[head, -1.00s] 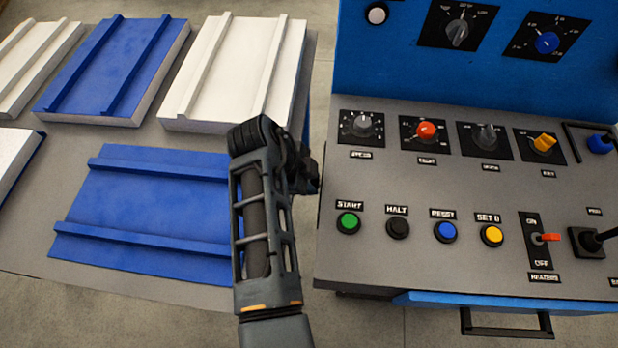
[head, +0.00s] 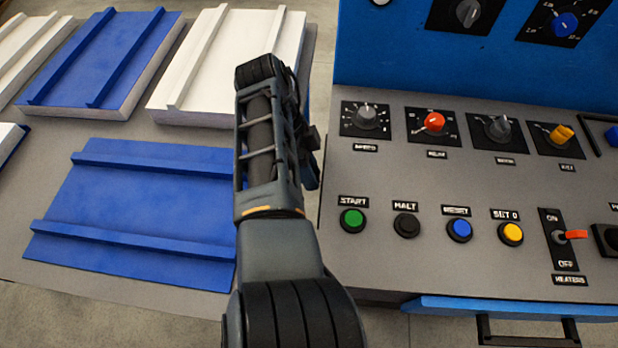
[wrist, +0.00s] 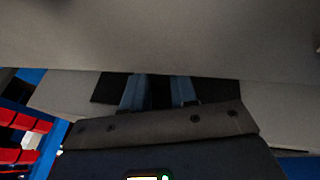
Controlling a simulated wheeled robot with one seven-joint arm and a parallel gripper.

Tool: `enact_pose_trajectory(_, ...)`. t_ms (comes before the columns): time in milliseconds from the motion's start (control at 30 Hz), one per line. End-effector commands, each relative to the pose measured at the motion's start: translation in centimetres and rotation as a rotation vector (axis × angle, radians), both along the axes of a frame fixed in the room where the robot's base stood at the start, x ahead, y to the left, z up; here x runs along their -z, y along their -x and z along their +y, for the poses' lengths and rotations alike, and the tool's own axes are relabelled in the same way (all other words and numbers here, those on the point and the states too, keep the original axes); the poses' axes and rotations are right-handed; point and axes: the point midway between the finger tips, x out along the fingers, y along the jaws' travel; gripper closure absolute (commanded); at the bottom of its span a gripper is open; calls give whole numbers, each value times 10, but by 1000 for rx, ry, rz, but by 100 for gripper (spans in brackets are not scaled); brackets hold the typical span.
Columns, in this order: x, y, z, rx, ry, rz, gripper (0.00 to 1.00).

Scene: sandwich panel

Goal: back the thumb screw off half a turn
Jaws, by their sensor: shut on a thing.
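My gripper (wrist: 159,92) shows in the wrist view as two blue-grey fingers with a narrow dark gap between them. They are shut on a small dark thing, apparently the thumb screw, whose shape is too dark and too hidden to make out. A grey surface fills the top of the wrist view, close to the fingers. In the head view my arm reaches up along the left side of the grey control console (head: 400,270). The wrist hides the fingertips there, and no thumb screw can be made out.
Left of my arm is a grey table (head: 60,190) with blue and white panels, the nearest a blue panel (head: 140,205). The console carries a green START button (head: 352,220), other buttons, several knobs and a red-tipped heater switch (head: 576,234). A drawer handle (head: 525,325) sticks out in front.

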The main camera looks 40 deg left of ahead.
Motion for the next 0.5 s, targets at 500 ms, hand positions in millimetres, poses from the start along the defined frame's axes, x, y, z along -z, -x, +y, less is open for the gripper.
enact_pose_trajectory(500,1,-2,2,-1,53,89,100)
